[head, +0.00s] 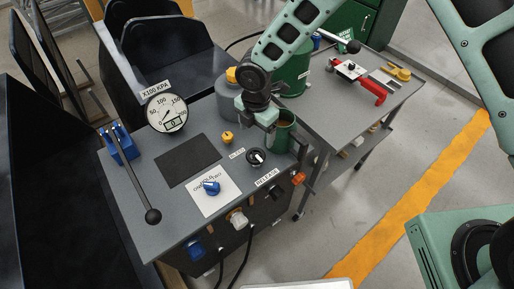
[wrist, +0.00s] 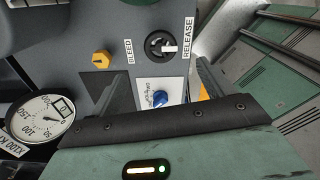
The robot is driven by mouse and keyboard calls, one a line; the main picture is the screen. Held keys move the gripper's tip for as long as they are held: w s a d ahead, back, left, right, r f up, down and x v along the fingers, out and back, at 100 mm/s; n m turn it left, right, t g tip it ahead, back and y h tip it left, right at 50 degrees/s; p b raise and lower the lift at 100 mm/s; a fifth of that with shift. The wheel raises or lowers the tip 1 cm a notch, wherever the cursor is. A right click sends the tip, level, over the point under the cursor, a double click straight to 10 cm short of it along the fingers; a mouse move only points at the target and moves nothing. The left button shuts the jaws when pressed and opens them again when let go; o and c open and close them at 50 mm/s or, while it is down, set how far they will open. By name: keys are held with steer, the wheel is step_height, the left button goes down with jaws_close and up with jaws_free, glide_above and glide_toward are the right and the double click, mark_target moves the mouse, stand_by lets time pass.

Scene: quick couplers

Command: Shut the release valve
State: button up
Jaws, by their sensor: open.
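The release valve (head: 256,156) is a round black knob with a white pointer, on the grey bench top beside the RELEASE label (head: 267,177). In the wrist view the valve (wrist: 160,45) lies above the gap between my fingers, its white pointer turned toward the RELEASE label (wrist: 188,38). My gripper (wrist: 162,88) is open and empty, its two dark fingers apart. In the head view my gripper (head: 258,118) is above the bench, behind the valve and apart from it; its fingertips are hard to make out there.
A yellow knob (head: 227,137) by the BLEED label and a blue knob (head: 211,188) on a white plate sit near the valve. A pressure gauge (head: 167,112), a long black lever (head: 134,180) and a green cup (head: 281,130) are also on the bench.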

mark_target(256, 154)
step_height(256, 154, down, 10)
steer(key=p, duration=0.2)
steer(key=shift+p, duration=0.3)
steer(key=c, duration=1)
